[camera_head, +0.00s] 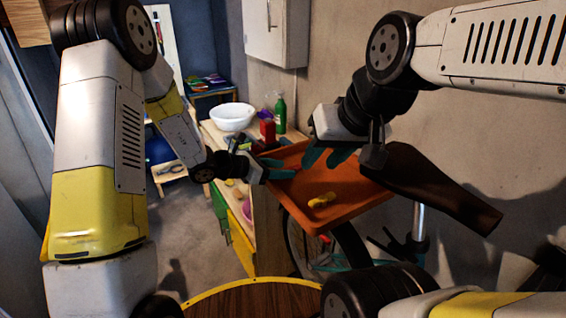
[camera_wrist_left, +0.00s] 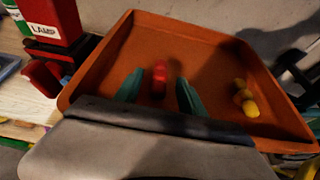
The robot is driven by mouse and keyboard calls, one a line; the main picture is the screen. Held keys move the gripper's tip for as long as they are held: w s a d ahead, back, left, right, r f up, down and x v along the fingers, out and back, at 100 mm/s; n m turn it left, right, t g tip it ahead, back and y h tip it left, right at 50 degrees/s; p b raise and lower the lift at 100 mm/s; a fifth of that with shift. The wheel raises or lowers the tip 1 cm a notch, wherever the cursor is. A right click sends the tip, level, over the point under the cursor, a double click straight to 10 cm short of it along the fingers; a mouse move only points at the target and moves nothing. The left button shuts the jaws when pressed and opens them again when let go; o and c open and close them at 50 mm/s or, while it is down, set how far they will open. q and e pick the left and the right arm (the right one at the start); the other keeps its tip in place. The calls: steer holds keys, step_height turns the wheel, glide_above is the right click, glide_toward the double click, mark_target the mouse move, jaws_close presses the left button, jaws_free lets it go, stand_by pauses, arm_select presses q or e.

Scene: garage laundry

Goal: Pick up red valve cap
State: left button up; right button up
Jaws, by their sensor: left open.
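A small red valve cap (camera_wrist_left: 159,75) lies in the orange tray (camera_wrist_left: 207,62) in the left wrist view. It shows between the two teal fingers of my left gripper (camera_wrist_left: 160,85), which are open; no contact with the cap is visible. In the head view my left gripper (camera_head: 285,169) reaches over the left side of the tray (camera_head: 352,207), and I cannot make out the cap there. My right gripper (camera_head: 327,158) hangs over the tray's back right part, its teal fingers apart with nothing seen between them.
A yellow piece (camera_head: 321,200) lies in the tray, right of the cap in the wrist view. A red box marked LAMP (camera_wrist_left: 52,20) stands beyond the tray's left edge. The workbench holds a white bowl (camera_head: 232,116) and a green bottle (camera_head: 280,115). A wall borders the right.

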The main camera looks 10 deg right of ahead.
arm_select(q)
steer(key=shift+x, duration=1.1)
jaws_close()
steer(key=shift+r, duration=0.2)
